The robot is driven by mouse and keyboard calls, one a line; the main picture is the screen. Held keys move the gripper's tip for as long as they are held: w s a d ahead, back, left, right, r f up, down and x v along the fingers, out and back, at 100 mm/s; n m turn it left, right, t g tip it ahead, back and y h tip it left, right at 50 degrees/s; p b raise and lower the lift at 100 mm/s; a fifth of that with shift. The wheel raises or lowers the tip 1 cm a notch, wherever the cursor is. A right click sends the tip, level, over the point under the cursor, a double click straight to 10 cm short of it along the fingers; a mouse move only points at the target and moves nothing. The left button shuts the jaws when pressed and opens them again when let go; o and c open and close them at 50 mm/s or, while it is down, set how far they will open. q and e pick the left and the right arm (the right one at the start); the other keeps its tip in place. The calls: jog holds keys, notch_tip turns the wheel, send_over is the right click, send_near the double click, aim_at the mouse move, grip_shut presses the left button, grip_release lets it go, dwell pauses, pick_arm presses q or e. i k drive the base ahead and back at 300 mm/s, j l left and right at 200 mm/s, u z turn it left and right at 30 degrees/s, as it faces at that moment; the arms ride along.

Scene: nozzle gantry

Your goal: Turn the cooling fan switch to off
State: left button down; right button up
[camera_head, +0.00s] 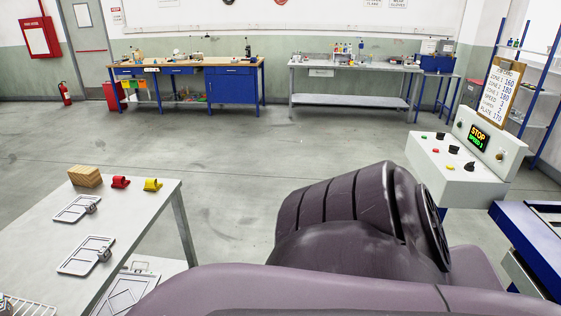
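A white control console (452,185) stands at the right, with several small black knobs and coloured buttons on its sloped top. A larger black knob (470,166) sits near its front right. Another black knob (454,149) is behind it, and a third (440,136) is farther back. Labels are too small to read, so I cannot tell which is the cooling fan switch or its position. Neither gripper is in view. My purple-grey arm fills the lower middle, left of the console.
A clipboard (499,91) with zone settings stands above the console. A white table (135,215) at left holds a wooden block (85,177), red and yellow clips and metal plates. A blue-framed unit (520,235) stands right. The middle floor is clear.

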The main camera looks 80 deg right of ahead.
aim_at(452, 149)
jog(key=z, duration=3.8)
jog(key=i+j, duration=0.3)
jog(key=i+j+z, duration=0.15)
jog(key=i+j, duration=0.15)
jog(key=j, duration=0.15)
jog(key=i+j, duration=0.25)
jog(key=j, duration=0.15)
